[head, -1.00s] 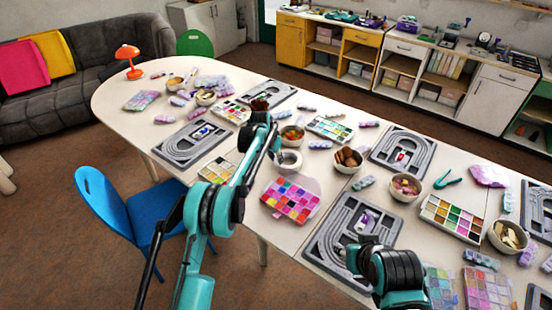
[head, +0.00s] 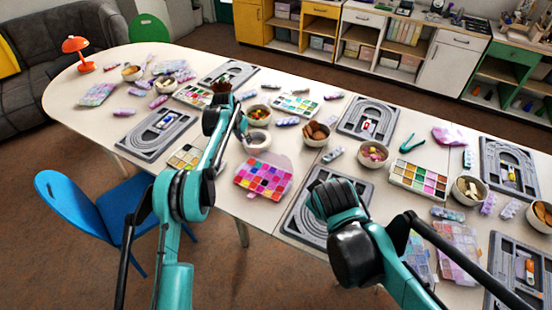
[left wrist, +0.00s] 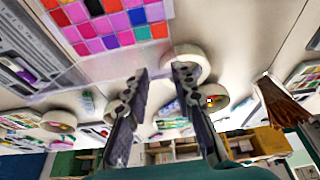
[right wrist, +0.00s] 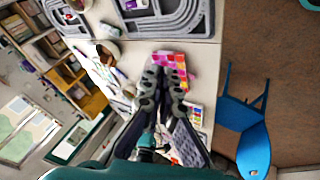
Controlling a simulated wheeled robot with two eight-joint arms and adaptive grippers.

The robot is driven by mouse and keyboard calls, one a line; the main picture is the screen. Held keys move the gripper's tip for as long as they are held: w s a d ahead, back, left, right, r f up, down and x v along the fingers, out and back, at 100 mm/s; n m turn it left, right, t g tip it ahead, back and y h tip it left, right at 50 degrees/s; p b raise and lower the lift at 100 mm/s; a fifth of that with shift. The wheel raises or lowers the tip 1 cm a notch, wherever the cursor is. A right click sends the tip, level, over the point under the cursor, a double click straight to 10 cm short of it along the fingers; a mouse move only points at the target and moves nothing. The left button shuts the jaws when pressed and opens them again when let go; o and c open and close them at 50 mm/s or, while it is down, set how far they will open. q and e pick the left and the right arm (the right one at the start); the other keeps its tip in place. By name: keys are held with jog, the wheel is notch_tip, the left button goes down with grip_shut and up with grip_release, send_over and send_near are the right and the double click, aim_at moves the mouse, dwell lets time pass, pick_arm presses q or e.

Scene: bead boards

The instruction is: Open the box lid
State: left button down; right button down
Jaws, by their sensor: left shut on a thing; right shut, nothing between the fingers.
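The bead box (head: 264,178), with pink, orange and purple compartments, lies near the table's front edge. Its clear, pinkish lid (head: 283,158) stands away from the compartments on the far side. In the left wrist view the box (left wrist: 110,25) is at the top, with the see-through lid (left wrist: 95,68) running towards the fingers. My left gripper (left wrist: 162,72) is shut on the lid, with a gap between its fingertips; the exact contact is hard to see. My right gripper (right wrist: 166,75) is shut and empty, above the table and apart from the box, which shows beyond its tips (right wrist: 172,62).
Another bead box (head: 188,157) and a bowl of brown pieces (head: 314,134) are near. A grey bead board (head: 302,215) lies right of the box, partly behind my right arm. A blue chair (head: 75,210) stands in front.

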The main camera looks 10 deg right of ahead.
jog(key=w+a+f+n+t+h, duration=0.1)
jog(key=w+a+f+n, duration=0.2)
jog(key=w+n, duration=0.2)
jog(key=w+a+f+n+h, duration=0.2)
jog(key=w+a+n, duration=0.1)
jog(key=w+n, duration=0.3)
jog(key=w+a+f+n+t+h, duration=0.1)
jog(key=w+a+f+n, duration=0.2)
jog(key=w+n, duration=0.2)
jog(key=n+t+h, duration=0.2)
jog(key=n, duration=0.4)
send_near(283, 157)
jog(key=f+x, duration=0.1)
jog(key=x, duration=0.4)
jog(key=shift+w+d+r+n, duration=0.25)
jog(key=shift+d+r+n, duration=0.05)
jog(key=shift+r, duration=0.05)
jog(key=shift+w, duration=0.1)
